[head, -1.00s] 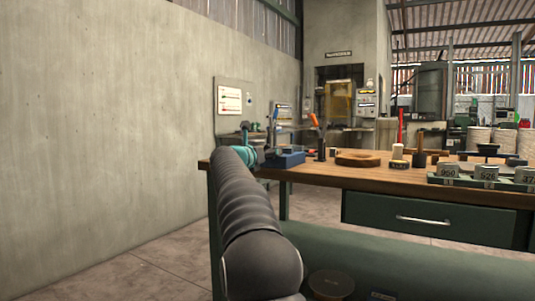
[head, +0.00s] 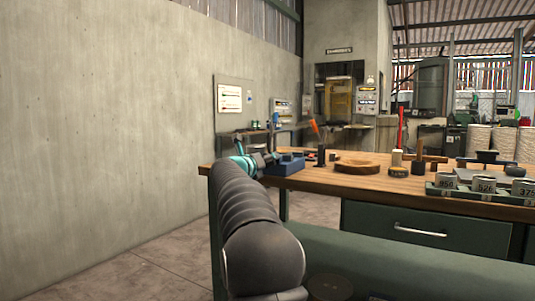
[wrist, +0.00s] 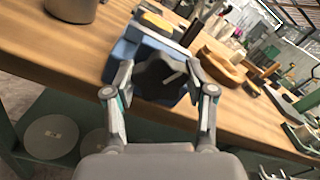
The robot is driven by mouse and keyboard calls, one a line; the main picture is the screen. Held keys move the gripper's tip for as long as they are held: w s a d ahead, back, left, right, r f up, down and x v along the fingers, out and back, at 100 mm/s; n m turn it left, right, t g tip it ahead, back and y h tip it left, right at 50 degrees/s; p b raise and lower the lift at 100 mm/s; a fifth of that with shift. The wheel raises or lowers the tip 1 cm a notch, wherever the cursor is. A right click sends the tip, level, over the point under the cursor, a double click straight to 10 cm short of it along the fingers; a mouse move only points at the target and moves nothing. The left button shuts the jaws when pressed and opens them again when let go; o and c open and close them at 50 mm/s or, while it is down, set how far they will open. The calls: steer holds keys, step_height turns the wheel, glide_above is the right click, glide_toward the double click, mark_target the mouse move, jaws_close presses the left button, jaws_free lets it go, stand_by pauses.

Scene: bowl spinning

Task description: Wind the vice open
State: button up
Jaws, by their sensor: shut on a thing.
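The blue vice (head: 286,166) sits on the wooden bench near its left end. In the wrist view its blue body (wrist: 124,50) lies just beyond my fingers, with a dark lobed knob (wrist: 158,82) on the near side. My gripper (wrist: 162,76) has one finger on each side of this knob and is shut on it. In the head view my gripper (head: 262,160) is small and partly hidden behind my own arm, at the vice's left end. The jaw gap of the vice cannot be made out clearly.
In the wrist view a grey cup (wrist: 72,8) stands left of the vice. A concrete wall (head: 110,120) rises at the left.

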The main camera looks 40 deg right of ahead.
steer(key=shift+n+p, duration=2.1)
steer(key=shift+n, duration=0.2)
steer(key=o, duration=1.2)
steer(key=shift+c, duration=0.2)
steer(key=shift+a, duration=0.1)
steer(key=v, duration=1.1)
steer(key=shift+a, duration=0.4)
steer(key=shift+s, duration=0.1)
